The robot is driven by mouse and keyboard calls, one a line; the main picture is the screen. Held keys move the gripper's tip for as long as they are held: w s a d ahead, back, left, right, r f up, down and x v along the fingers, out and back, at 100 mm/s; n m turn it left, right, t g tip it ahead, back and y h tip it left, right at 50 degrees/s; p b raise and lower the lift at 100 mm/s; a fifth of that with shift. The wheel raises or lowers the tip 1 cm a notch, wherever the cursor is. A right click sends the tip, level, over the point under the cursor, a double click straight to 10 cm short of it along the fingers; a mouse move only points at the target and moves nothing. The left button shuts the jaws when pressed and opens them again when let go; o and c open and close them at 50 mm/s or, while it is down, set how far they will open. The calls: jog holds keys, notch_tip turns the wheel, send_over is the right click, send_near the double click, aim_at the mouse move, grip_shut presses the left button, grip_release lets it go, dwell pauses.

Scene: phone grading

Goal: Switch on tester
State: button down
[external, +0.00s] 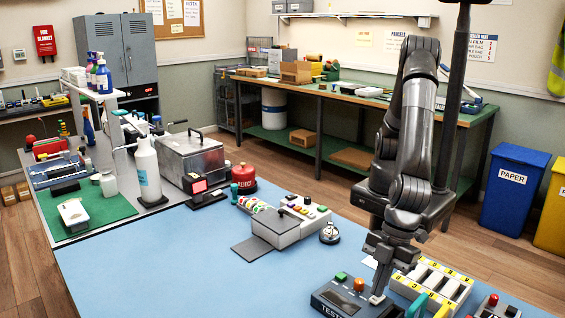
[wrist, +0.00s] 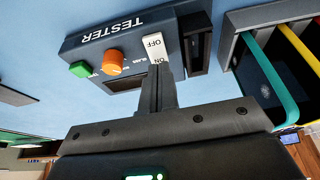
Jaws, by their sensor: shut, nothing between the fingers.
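The tester (external: 328,299) is a dark navy box near the front of the blue table in the external view. In the wrist view the tester (wrist: 148,22) shows a green button (wrist: 80,69), an orange knob (wrist: 113,62) and a white rocker switch (wrist: 154,46) marked OFF and ON. My gripper (external: 377,297) is shut and empty, pointing down at the right part of the tester. In the wrist view its fingertips (wrist: 161,74) are at the ON end of the switch and partly cover it. I cannot tell whether they touch it or which way the rocker is pressed.
Right of the tester are green and yellow strips (external: 418,305), also seen in the wrist view (wrist: 271,70) over a dark holder, and a white slotted rack (external: 436,283). A box with a red button (external: 494,301) stands farther right. The blue table (external: 190,265) is clear at left.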

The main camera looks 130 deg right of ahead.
jog(key=shift+f, duration=0.4)
jog(key=shift+w, duration=0.1)
jog(key=shift+w+f+g, duration=0.1)
jog(key=shift+f+g, duration=0.15)
jog(key=shift+g, duration=0.05)
jog(key=shift+s, duration=0.9)
jog(key=shift+r, duration=0.15)
